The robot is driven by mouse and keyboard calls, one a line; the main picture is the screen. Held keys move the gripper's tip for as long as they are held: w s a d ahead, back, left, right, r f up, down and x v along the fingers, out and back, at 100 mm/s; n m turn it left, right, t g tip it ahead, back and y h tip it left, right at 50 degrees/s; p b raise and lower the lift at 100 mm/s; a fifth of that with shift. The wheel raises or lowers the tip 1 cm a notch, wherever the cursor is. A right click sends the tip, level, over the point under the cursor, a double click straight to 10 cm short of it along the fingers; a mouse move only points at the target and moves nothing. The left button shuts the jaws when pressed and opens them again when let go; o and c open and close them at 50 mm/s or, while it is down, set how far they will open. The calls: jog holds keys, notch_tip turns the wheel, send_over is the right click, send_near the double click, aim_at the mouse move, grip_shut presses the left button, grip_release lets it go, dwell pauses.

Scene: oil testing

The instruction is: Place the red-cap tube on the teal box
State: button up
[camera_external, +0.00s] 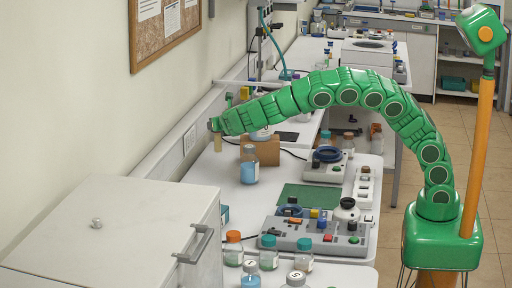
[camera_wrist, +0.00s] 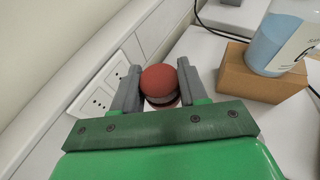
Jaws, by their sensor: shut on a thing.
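The red-cap tube (camera_wrist: 160,82) is between the two grey fingers of my gripper (camera_wrist: 157,88) in the wrist view, its round red cap facing the camera. Most of its body is hidden there. In the external view my gripper (camera_external: 216,127) is at the far left end of the arm, near the wall, and the tube's yellowish body (camera_external: 218,143) hangs upright below it. A small teal box (camera_external: 224,215) shows beside the white cabinet, partly hidden by it. My gripper is above and behind that box, apart from it.
A brown box (camera_external: 264,149) and a bottle of blue liquid (camera_external: 249,172) stand right of my gripper. Several capped bottles, including an orange-capped one (camera_external: 233,248), stand at the front. A grey device (camera_external: 312,236) and a green mat (camera_external: 305,196) lie right. The white cabinet (camera_external: 125,225) fills the front left.

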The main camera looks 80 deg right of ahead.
jog(key=a+f+v, duration=0.1)
jog(key=f+v, duration=0.2)
jog(key=v, duration=1.5)
jog(key=a+f+v, duration=0.2)
jog(key=v, duration=1.7)
jog(key=w+a+f, duration=0.4)
jog(key=w+f, duration=0.9)
jog(key=shift+f, duration=0.3)
jog(key=shift+a+f, duration=0.1)
jog(key=shift+a, duration=0.05)
jog(key=o, duration=1.1)
